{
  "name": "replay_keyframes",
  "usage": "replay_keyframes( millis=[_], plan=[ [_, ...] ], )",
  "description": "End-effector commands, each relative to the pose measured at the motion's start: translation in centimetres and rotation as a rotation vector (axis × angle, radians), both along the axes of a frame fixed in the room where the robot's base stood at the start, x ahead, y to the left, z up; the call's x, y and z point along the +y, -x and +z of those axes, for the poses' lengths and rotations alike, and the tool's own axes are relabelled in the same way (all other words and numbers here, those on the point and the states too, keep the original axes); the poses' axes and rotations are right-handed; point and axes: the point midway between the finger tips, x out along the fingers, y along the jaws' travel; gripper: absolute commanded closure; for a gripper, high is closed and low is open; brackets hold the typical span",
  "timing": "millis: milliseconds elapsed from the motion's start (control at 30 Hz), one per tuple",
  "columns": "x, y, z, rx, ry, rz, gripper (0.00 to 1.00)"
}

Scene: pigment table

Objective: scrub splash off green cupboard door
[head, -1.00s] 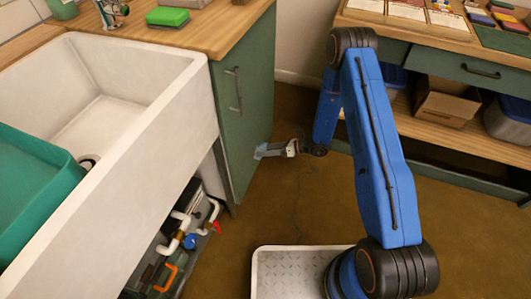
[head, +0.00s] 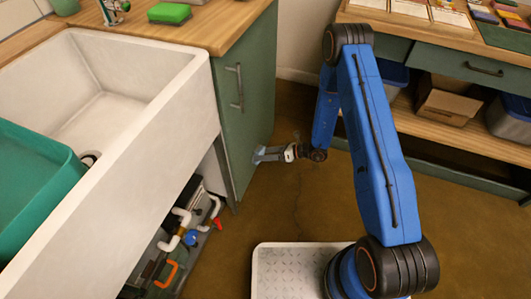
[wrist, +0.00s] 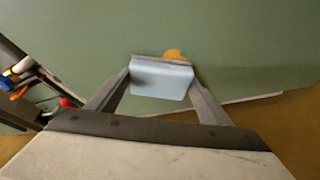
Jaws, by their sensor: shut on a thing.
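The green cupboard door (head: 246,127) stands right of the sink, with a vertical bar handle. It fills the upper part of the wrist view (wrist: 240,55). An orange splash (wrist: 173,54) shows on the door just beyond a pale blue block-like scrubber (wrist: 160,80), which hides part of it. My gripper (wrist: 160,82) is shut on the scrubber and holds it at the door's lower part; the scrubber's far edge seems to meet the door, but contact is not certain. In the head view my gripper (head: 264,154) is at the door's lower right.
A white sink (head: 140,125) with a teal basin (head: 35,190) is at left, with pipes (head: 185,225) below it. A green sponge (head: 169,13) lies on the counter. A workbench (head: 440,115) with boxes stands at right.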

Motion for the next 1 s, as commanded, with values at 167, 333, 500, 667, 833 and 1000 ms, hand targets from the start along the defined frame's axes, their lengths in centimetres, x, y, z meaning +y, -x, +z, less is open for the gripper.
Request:
replay_keyframes(
  millis=[167,333,500,667,833,1000],
  plan=[
    [0.6,1.3,0.0,0.000,0.000,0.002,0.45],
    [1.1,2.3,0.0,0.000,-0.001,0.001,0.45],
    [1.3,2.9,0.0,0.000,0.000,0.002,0.45],
    [1.3,2.9,0.6,-0.002,0.000,0.001,0.45],
    [1.4,2.8,1.7,-0.002,-0.001,0.001,0.45],
    [1.3,2.7,2.2,-0.002,-0.002,0.000,0.45]
  ],
)
